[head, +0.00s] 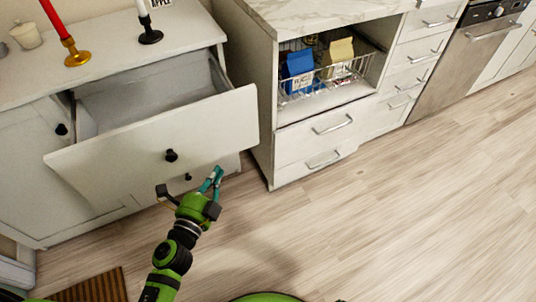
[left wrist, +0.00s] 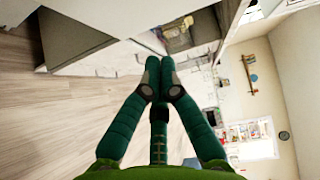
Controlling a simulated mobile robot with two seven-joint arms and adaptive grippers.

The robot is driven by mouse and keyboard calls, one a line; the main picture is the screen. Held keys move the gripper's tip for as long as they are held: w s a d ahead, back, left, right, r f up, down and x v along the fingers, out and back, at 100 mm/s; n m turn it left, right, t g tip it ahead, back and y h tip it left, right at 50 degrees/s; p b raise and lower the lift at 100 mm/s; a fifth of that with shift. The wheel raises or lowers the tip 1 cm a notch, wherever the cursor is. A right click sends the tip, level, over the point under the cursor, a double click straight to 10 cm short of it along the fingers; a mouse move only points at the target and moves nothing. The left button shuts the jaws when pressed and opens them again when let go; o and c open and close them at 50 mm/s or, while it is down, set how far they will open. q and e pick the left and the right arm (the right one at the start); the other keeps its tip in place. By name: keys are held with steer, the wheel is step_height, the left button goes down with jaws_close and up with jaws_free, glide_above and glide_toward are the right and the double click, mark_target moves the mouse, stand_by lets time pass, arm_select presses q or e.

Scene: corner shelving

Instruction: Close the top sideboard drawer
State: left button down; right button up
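The top sideboard drawer (head: 150,138) is pulled out and open in the head view, with a bare grey inside and a black knob on its white front. The sideboard (head: 100,50) is white and stands at the left. My left gripper (head: 213,176) is in front of and below the right part of the drawer front, near its lower edge; I cannot tell whether it touches. Its green fingers meet at the tips in the left wrist view (left wrist: 159,65), with nothing between them. My right gripper is not in view.
A red candle in a gold holder (head: 77,55) and a black holder (head: 150,33) stand on the sideboard top. A counter cabinet with a wire basket (head: 325,82) of cartons stands to the right. The wooden floor (head: 400,210) is clear; a brown mat (head: 92,289) lies at bottom left.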

arm_select(q)
steer(key=d+r, duration=0.1)
steer(key=r, duration=0.1)
steer(key=m+p, duration=0.1)
glide_toward(234, 120)
steer(key=w+d, duration=0.2)
steer(key=d, duration=0.1)
steer(key=w, duration=0.1)
steer(key=w+a, duration=0.1)
steer(key=shift+w+a+f, duration=0.1)
steer(key=shift+w+f, duration=0.15)
steer(key=shift+w, duration=0.05)
steer(key=shift+w+a, duration=0.2)
steer(key=shift+w, duration=0.15)
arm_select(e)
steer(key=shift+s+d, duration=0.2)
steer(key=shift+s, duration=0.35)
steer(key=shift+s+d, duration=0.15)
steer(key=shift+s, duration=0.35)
arm_select(q)
steer(key=shift+a, duration=0.1)
